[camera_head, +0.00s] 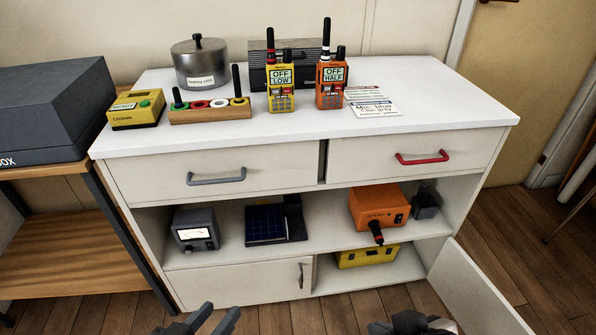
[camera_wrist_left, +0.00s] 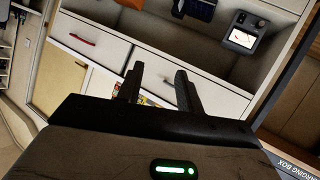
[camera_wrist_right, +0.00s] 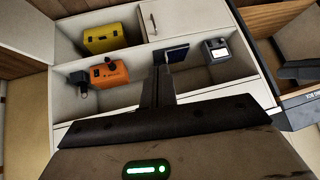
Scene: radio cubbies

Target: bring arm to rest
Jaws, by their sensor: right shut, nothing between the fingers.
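My left gripper (camera_head: 205,322) shows at the bottom of the head view, in front of the cabinet and below its top. Its two fingers (camera_wrist_left: 158,88) stand apart with nothing between them in the left wrist view. My right gripper (camera_head: 412,325) shows at the bottom edge of the head view, right of the left one, partly cut off. In the right wrist view its fingers (camera_wrist_right: 158,85) are together and hold nothing. Both grippers are apart from the cabinet (camera_head: 320,128) and its contents.
Yellow radio (camera_head: 281,88) and orange radio (camera_head: 330,84) stand on the cabinet top, near a metal pot (camera_head: 199,66) and a card (camera_head: 373,103). An orange box (camera_head: 379,206) and grey meter (camera_head: 195,231) sit on the shelf. The lower right door (camera_head: 470,290) hangs open toward me.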

